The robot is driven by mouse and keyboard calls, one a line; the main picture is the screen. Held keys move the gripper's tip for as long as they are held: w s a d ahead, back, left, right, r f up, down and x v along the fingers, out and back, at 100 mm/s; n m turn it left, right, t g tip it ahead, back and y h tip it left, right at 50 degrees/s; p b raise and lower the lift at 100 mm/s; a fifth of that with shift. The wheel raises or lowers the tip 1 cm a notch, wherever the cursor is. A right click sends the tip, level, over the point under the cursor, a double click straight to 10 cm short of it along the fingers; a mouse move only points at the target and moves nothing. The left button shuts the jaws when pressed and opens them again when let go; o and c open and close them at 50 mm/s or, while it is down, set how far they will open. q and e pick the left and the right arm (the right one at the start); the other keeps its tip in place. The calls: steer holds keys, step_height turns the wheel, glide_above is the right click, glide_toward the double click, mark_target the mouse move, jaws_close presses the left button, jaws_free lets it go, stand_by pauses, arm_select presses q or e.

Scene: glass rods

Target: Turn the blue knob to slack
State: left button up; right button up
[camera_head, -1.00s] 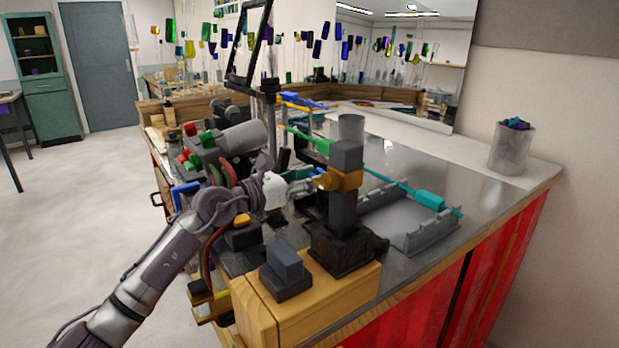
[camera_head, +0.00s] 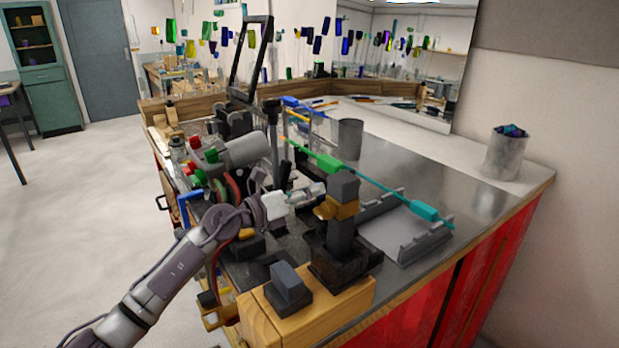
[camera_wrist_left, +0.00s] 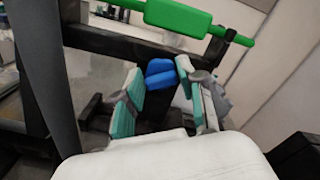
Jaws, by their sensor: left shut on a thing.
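The blue knob (camera_wrist_left: 160,73) shows in the left wrist view between the teal-padded fingers of my left gripper (camera_wrist_left: 158,86). The fingers are shut on it, near their tips. I cannot make out the knob there. The knob's turn angle and any slack mark cannot be read. My right gripper is in neither view.
A rod with a green handle (camera_head: 328,163) and a teal handle (camera_head: 425,212) passes behind the post. The green handle also shows above the knob in the left wrist view (camera_wrist_left: 178,17). A grey tray (camera_head: 400,238) lies right. A grey motor-like cylinder (camera_head: 243,150) stands left of the gripper.

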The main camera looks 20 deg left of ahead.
arm_select(q)
steer(key=shift+a+f+n+p, duration=0.1)
steer(key=shift+n+p, duration=2.65)
steer(key=shift+n, duration=0.15)
steer(key=shift+f+n+p, duration=0.1)
steer(key=shift+n+p, duration=2.6)
steer(key=shift+n, duration=0.2)
steer(key=o, duration=1.1)
steer(key=shift+c, duration=0.2)
steer(key=v, duration=1.2)
